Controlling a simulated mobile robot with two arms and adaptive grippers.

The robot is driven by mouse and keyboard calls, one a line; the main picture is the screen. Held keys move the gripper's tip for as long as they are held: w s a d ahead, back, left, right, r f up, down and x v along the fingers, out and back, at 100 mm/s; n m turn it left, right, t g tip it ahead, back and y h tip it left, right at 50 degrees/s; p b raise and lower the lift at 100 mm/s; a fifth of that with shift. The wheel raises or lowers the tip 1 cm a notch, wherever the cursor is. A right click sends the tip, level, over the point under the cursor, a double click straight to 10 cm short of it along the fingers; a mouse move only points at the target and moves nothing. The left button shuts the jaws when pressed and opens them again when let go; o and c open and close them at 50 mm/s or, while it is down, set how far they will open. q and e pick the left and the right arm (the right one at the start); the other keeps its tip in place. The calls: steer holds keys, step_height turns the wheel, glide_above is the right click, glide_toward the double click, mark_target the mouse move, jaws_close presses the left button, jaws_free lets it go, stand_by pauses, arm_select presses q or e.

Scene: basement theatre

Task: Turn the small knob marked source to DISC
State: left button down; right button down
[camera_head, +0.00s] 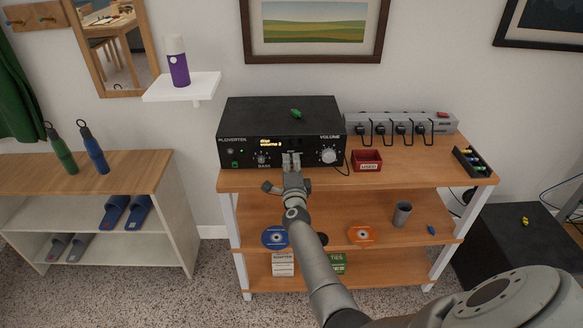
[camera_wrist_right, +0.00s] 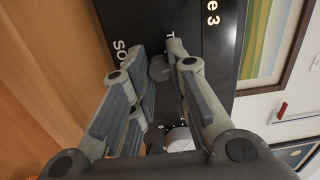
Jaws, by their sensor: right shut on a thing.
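The black amplifier (camera_head: 262,113) stands on the wooden shelf unit. Its small lit display (camera_head: 270,143) seems to read "disc" above "volume 3". My right gripper (camera_head: 291,157) is at the front panel, between the bass knob (camera_head: 262,159) and the large pale volume knob (camera_head: 328,156). In the right wrist view a small dark knob (camera_wrist_right: 160,68) sits between my fingers, beside a label beginning "SO". My right gripper is shut on this knob; its pointer is not readable, and the fingers hide it in the head view. My left gripper is not in view.
A green object (camera_head: 296,113) lies on the amplifier. A red bin (camera_head: 367,160) and a power strip (camera_head: 405,125) with several plugs stand to its right. A dark tray (camera_head: 472,163) is at the right end. Discs and a cup (camera_head: 402,214) are on the shelf below.

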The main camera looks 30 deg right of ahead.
steer(key=shift+f+m+b, duration=0.15)
steer(key=shift+m+b, duration=0.2)
steer(key=shift+m, duration=0.65)
steer(key=c, duration=1.3)
jaws_free()
